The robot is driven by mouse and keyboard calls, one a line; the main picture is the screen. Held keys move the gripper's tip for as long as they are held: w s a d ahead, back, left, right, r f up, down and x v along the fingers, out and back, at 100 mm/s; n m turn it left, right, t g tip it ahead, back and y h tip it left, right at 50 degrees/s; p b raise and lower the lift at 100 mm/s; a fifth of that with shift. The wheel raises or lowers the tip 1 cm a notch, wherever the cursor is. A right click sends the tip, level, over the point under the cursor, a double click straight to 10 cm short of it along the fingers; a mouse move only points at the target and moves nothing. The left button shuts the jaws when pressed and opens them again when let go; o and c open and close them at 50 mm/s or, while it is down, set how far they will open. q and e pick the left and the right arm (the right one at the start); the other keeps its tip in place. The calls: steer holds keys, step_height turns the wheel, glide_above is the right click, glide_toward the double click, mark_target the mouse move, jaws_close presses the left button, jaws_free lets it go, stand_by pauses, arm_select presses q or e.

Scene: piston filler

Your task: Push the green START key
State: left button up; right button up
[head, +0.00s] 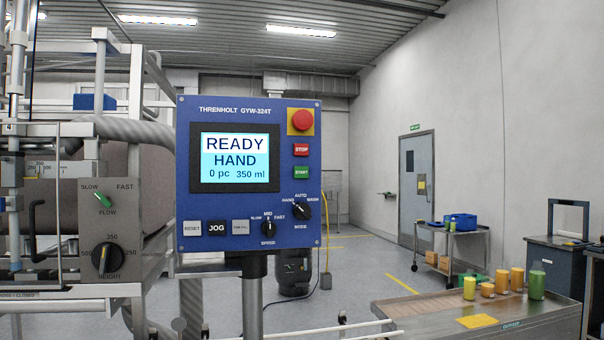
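The panel's screen (235,157) reads READY, HAND, 0 pc, 350 ml. The mode knob (301,211) is below the START key, and its pointer appears turned toward HAND. Nothing covers the START key. Neither of my grippers shows in the head view.
A grey box with flow and height knobs (104,222) stands left of the panel among metal frames. A steel table (430,322) with yellow, orange and green containers is at lower right. A cart (462,252) stands further back. The space before the panel looks clear.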

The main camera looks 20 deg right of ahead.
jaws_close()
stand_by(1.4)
